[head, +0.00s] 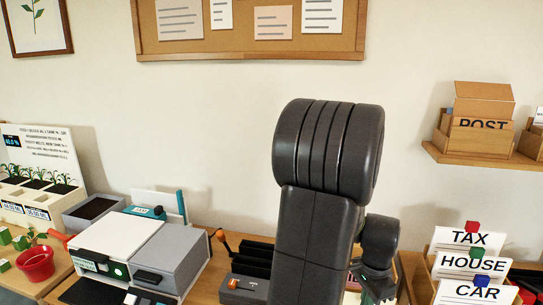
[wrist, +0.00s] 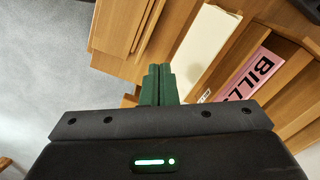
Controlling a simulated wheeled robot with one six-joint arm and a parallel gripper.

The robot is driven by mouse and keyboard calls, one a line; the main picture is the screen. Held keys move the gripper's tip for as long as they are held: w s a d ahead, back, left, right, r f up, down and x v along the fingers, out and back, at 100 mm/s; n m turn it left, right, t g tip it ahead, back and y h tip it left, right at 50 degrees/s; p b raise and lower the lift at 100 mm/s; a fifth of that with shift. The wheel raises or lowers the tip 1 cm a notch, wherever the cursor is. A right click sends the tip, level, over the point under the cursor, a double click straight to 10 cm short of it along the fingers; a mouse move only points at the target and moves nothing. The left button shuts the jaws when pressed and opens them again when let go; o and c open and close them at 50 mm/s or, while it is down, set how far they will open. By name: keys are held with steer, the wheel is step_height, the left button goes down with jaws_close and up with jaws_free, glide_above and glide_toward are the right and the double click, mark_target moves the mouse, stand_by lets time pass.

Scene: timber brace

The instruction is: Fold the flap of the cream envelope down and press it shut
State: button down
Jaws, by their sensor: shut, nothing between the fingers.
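My gripper (wrist: 157,84) shows in the wrist view with its two green fingers shut together and nothing between them. A pale cream flat piece (wrist: 207,48), which looks like the cream envelope, lies just beyond and to the right of the fingertips among wooden parts. Its flap cannot be made out, and I cannot tell whether the fingers touch it. In the head view my own arm covers the middle of the desk, and I cannot make out the envelope there.
A pink card marked BILLS (wrist: 250,76) sits in a wooden compartment right of the cream piece.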

step_height(320, 180, down, 4)
steer(key=b, duration=0.2)
steer(key=shift+b, duration=0.3)
stand_by(0.4)
steer(key=shift+w+d+r, duration=0.2)
steer(key=shift+w, duration=0.55)
stand_by(0.5)
steer(key=shift+s, duration=0.1)
steer(key=shift+s+a, duration=0.25)
steer(key=shift+s, duration=0.65)
step_height(320, 180, up, 10)
steer(key=p, duration=0.8)
steer(key=shift+f, duration=0.15)
